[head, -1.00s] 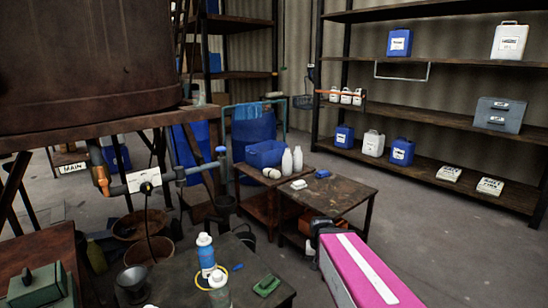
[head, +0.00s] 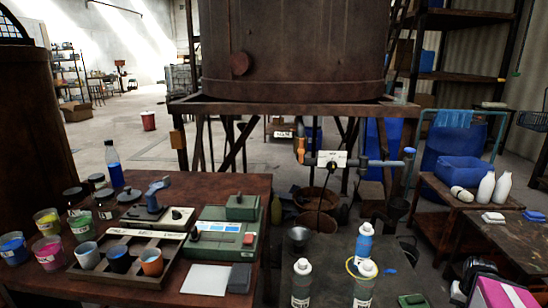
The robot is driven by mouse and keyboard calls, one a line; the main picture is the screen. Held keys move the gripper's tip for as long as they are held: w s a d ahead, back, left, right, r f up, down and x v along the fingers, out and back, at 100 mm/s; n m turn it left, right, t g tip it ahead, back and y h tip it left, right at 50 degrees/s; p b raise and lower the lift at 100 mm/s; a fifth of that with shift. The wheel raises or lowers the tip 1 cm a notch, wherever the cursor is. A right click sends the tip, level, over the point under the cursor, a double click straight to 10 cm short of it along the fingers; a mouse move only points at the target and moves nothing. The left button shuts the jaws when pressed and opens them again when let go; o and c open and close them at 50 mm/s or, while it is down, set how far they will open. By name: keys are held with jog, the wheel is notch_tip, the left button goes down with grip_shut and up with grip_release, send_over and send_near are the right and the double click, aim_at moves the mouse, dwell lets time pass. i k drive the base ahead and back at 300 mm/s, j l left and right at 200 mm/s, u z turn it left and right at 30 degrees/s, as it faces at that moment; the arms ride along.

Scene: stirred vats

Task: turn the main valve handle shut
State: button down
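A pipe run (head: 372,162) crosses below the big brown vat (head: 295,50), near the middle of the head view. An orange upright fitting (head: 301,150) is at its left end, and a white label plate (head: 332,158) sits on the pipe. A blue-topped fitting (head: 409,152) is at the right end. A small sign (head: 283,134) shows left of the orange fitting; it read MAIN in the earlier frame. I cannot clearly make out the main valve handle or how far it is turned. My gripper is not in view.
A brown table (head: 150,280) at front left holds cups, a wooden tray (head: 95,270) and a green device (head: 222,240). A lower dark table (head: 330,275) carries several bottles and a funnel (head: 299,236). Buckets (head: 316,205) stand under the pipe. Open floor (head: 150,150) lies behind left.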

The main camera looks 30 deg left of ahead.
aim_at(300, 152)
jog(key=k+l+u, duration=0.1)
jog(key=u, duration=1.15)
jog(key=i+u, duration=0.15)
jog(key=u, duration=0.25)
